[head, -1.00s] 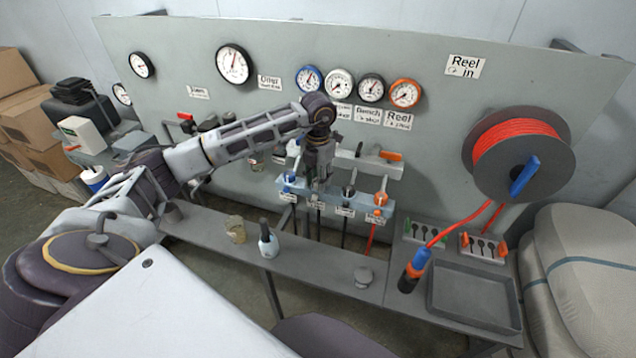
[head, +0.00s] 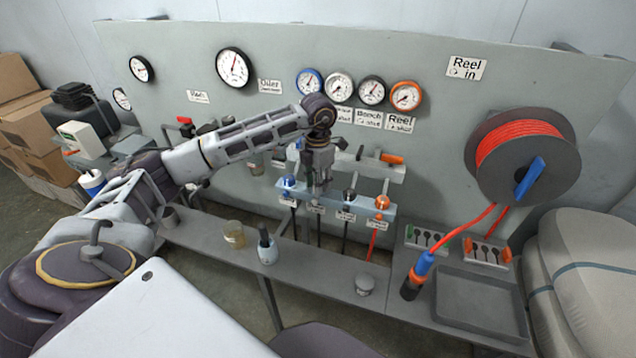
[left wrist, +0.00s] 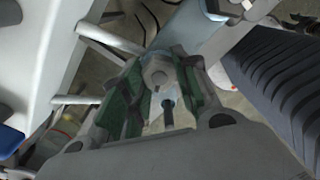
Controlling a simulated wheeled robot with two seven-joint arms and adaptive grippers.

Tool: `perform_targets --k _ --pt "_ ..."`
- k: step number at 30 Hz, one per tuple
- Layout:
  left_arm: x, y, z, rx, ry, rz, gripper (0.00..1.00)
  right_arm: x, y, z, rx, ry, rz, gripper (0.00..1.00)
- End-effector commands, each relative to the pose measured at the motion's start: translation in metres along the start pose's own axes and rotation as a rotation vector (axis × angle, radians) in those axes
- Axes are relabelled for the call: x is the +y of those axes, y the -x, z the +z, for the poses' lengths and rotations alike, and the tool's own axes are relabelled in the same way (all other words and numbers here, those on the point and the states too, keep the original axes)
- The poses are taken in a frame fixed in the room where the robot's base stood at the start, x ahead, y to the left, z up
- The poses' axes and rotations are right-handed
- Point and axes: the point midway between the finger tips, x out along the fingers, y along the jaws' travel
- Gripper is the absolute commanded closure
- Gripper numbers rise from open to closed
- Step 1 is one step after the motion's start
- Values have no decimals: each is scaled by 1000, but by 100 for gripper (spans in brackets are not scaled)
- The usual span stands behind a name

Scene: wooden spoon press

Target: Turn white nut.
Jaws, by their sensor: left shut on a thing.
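The white nut (left wrist: 157,75) shows in the left wrist view as a pale faceted piece with a round centre, between the green-padded fingers of my left gripper (left wrist: 158,98). The gripper is shut on it. In the head view my left gripper (head: 319,186) points down at the second place on the blue-grey fitting bar (head: 334,199), between the blue fitting (head: 289,183) and the black fitting (head: 349,195). There the nut is mostly hidden by the gripper. My right gripper is not in view.
An orange fitting (head: 382,203) sits at the bar's right end. A shelf (head: 318,277) below holds a glass jar (head: 234,234), a small bottle (head: 267,247) and a grey knob (head: 365,282). A hose reel (head: 522,152) and a shallow tray (head: 480,268) are at the right.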

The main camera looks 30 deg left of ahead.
Motion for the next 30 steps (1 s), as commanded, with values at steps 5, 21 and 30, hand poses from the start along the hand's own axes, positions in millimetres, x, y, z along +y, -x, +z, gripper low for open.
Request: perform_targets --k 5,21,30 --pt "1 1 1 -3 2 1 62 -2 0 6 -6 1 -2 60" --pt "0 3 0 -1 2 0 48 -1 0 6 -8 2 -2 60" --pt "0 28 1 -3 1 1 48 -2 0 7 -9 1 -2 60"
